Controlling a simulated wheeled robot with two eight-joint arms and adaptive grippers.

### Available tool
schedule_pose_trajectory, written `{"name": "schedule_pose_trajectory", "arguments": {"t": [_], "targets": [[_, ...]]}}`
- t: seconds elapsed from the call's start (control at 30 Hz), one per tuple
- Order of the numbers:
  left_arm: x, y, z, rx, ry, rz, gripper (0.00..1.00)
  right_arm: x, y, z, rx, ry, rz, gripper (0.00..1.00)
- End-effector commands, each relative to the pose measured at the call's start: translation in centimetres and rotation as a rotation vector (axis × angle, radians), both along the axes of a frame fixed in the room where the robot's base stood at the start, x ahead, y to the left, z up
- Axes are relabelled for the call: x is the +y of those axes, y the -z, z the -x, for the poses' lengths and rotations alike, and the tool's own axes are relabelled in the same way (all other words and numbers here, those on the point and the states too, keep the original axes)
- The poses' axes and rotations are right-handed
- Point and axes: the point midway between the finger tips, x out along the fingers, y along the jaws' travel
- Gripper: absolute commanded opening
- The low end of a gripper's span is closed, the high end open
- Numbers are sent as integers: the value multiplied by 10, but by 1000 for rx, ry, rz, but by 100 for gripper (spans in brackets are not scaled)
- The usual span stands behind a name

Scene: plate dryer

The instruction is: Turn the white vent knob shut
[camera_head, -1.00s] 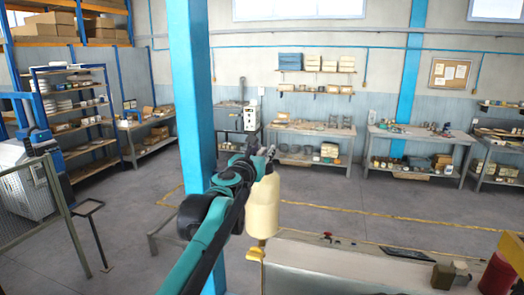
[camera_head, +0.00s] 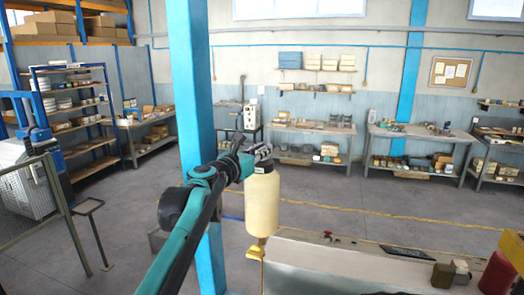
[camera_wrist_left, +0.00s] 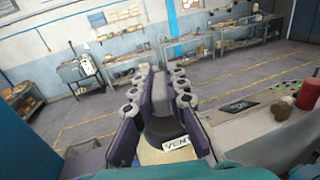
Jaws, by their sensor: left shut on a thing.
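A cream cylinder (camera_head: 262,205) stands at the edge of the machine in the head view. My left gripper (camera_head: 263,153) is at its top. In the left wrist view, the two purple-grey fingers of my left gripper (camera_wrist_left: 160,90) are shut on a greyish upright piece, the vent knob (camera_wrist_left: 160,103). It looks grey rather than white here. A white label reading VENT (camera_wrist_left: 177,144) lies just below it on the cylinder's pale top. In the head view the knob is mostly hidden by the gripper, and its turn angle cannot be read. My right gripper is out of view.
A blue column (camera_head: 190,90) stands close behind my left arm. The machine's grey top (camera_head: 345,265) extends to the right, with a red button (camera_head: 327,235) and a red and yellow part (camera_head: 500,275). Workbenches (camera_head: 310,130) line the far wall.

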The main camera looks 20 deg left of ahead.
Motion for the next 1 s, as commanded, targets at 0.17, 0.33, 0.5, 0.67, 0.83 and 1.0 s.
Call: {"name": "schedule_pose_trajectory", "arguments": {"t": [0.17,0.33,0.5,0.67,0.83,1.0], "targets": [[3,-1,-1,0,148,1,0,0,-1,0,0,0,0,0],[2,-1,-1,0,287,1,0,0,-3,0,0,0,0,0],[2,-1,-1,0,402,1,0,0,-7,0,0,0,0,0],[1,-1,-1,0,479,1,0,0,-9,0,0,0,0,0],[0,-1,0,0,528,1,0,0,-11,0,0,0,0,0],[0,-1,0,0,546,1,0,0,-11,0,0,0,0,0]]}}
